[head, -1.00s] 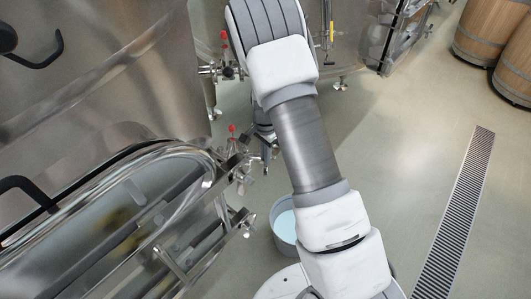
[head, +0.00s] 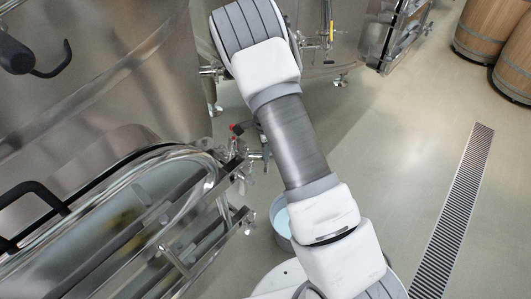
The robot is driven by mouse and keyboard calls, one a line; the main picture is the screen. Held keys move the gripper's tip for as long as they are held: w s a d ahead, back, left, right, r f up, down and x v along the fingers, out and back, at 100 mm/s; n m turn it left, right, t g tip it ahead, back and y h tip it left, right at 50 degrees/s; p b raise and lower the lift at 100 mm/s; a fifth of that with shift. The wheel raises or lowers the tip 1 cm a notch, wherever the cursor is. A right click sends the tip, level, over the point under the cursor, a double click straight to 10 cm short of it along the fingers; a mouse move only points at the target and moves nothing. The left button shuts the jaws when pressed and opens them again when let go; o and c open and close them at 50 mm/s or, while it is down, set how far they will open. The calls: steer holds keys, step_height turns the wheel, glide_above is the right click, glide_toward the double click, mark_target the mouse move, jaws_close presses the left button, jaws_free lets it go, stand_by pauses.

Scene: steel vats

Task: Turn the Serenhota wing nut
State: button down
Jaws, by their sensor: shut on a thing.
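My gripper (head: 254,154) shows small, left of my forearm and partly hidden by it. It is at the small metal fitting (head: 240,160) below a red-topped valve (head: 236,128), beside the rounded end of the steel door frame. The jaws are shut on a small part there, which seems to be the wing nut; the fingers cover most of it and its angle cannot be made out. No name can be read on any vat.
A large steel vat (head: 110,75) with black handles fills the left. A pale blue bucket (head: 281,218) stands on the floor below my arm. Another vat (head: 348,40) stands behind. Wooden barrels (head: 486,35) and a floor drain (head: 455,205) are at the right, with clear floor between.

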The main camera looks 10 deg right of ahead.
steer(key=c, duration=1.3)
jaws_free()
steer(key=shift+o, duration=0.2)
step_height(320, 180, up, 17)
steer(key=p, duration=0.2)
steer(key=shift+r+p, duration=0.2)
steer(key=shift+p, duration=0.1)
steer(key=shift+r, duration=0.1)
steer(key=s+a+r+n+t+y+p, duration=0.1)
steer(key=s+r+n, duration=0.35)
steer(key=r, duration=0.35)
steer(key=s+r+n+t+y, duration=0.1)
steer(key=s+r+n, duration=0.2)
steer(key=s+r, duration=0.4)
steer(key=s+r+n+t+h+p, duration=0.1)
steer(key=s+r+n, duration=0.3)
steer(key=s, duration=0.3)
steer(key=s+r+n+t+h, duration=0.1)
steer(key=s+r+n+t, duration=0.1)
steer(key=s+n, duration=0.4)
steer(key=shift+s+d+r+n+t+p, duration=0.3)
steer(key=shift+s+r+n+p, duration=0.1)
steer(key=shift+s+r, duration=0.65)
